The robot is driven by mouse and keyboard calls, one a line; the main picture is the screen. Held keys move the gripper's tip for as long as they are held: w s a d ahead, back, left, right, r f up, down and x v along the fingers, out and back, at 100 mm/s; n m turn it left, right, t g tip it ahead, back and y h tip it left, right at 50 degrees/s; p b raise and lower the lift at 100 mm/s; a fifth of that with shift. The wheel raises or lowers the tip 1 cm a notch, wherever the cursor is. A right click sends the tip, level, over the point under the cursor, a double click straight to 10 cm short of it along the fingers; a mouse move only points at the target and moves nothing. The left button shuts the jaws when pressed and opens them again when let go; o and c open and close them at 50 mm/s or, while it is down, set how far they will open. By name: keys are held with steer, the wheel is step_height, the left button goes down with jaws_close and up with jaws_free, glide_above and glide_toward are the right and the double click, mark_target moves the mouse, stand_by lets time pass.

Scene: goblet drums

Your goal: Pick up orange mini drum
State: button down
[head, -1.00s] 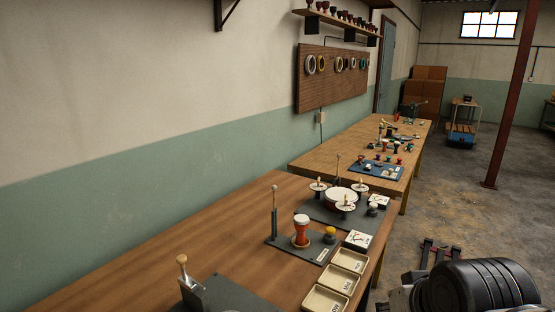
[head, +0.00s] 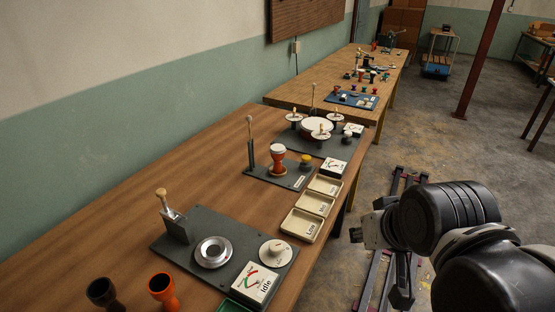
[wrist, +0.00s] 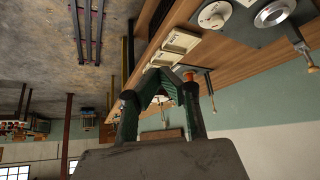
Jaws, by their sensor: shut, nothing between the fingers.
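An orange goblet drum (head: 163,290) with a dark open top stands at the near bottom edge of the head view. A larger orange-red drum (head: 278,162) with a white head stands on a dark board in the middle of the near table. Several tiny coloured drums sit on a blue mat (head: 352,98) on the far table; their colours are hard to tell. My gripper (wrist: 164,74) is shut and empty in the wrist view, its fingers meeting in a point. It appears clear of the table. My arm is right of the table in the head view.
A dark goblet drum (head: 103,292) stands left of the near orange one. A grey board (head: 205,270) carries a metal ring, a white knob and an "Idle" gauge (head: 255,283). Cream trays (head: 302,225) line the table's right edge. Upright handles stand along the boards. The table's left side is bare.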

stand_by(0.3)
steer(key=c, duration=0.8)
jaws_free()
steer(key=shift+o, duration=0.2)
